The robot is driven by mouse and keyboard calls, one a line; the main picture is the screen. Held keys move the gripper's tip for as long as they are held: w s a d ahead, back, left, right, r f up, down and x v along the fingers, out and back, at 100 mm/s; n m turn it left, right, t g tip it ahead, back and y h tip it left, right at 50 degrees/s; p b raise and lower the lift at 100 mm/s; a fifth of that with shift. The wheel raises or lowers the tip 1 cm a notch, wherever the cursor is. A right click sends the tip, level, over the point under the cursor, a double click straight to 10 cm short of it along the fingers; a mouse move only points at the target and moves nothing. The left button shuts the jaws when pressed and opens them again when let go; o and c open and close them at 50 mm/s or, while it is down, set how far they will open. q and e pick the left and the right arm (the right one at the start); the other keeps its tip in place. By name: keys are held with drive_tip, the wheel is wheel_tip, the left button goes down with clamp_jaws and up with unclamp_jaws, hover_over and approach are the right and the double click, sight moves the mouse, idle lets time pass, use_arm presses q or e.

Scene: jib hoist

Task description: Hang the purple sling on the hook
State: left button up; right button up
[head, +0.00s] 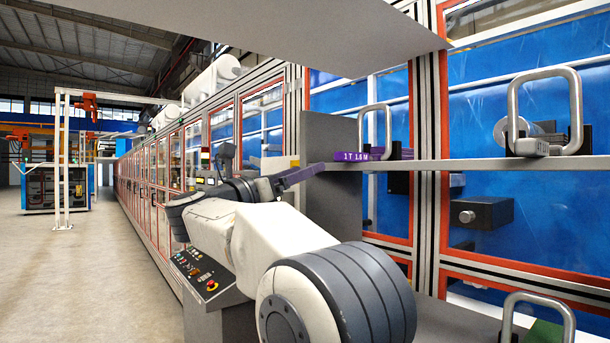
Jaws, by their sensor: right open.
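The purple sling (352,156), labelled "1 T 1.6 M", lies on the grey shelf near the middle of the head view. A metal loop handle (376,128) stands upright at it. My right gripper (300,177) is left of the purple sling, in front of the grey side panel. It is open and apart from the sling, and nothing shows held in it. I cannot make out the hook. An orange hoist (88,106) hangs from a white frame far off at the left. My left gripper is not in view.
Another loop (538,310) with something green is lower right. A control panel (202,270) stands below my right arm. Open floor (90,290) lies to the left.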

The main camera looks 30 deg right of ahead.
sight(351, 156)
drive_tip(key=d+p, duration=0.1)
drive_tip(key=d, duration=0.1)
drive_tip(key=d+r+m+g+p, duration=0.1)
drive_tip(key=d+p, duration=0.1)
drive_tip(key=d, duration=0.1)
drive_tip(key=d+r+m+p, duration=0.1)
drive_tip(key=d+p, duration=0.1)
drive_tip(key=shift+s+d+r+g, duration=0.2)
drive_tip(key=shift+s+g, duration=0.1)
drive_tip(key=shift+s, duration=0.1)
drive_tip(key=x, duration=0.4)
drive_tip(key=shift+w+d+f, duration=0.1)
drive_tip(key=shift+d+f, duration=0.15)
drive_tip(key=shift+f, duration=0.05)
drive_tip(key=shift+d+r, duration=0.25)
drive_tip(key=shift+d, duration=0.45)
clamp_jaws()
drive_tip(key=shift+r, duration=0.1)
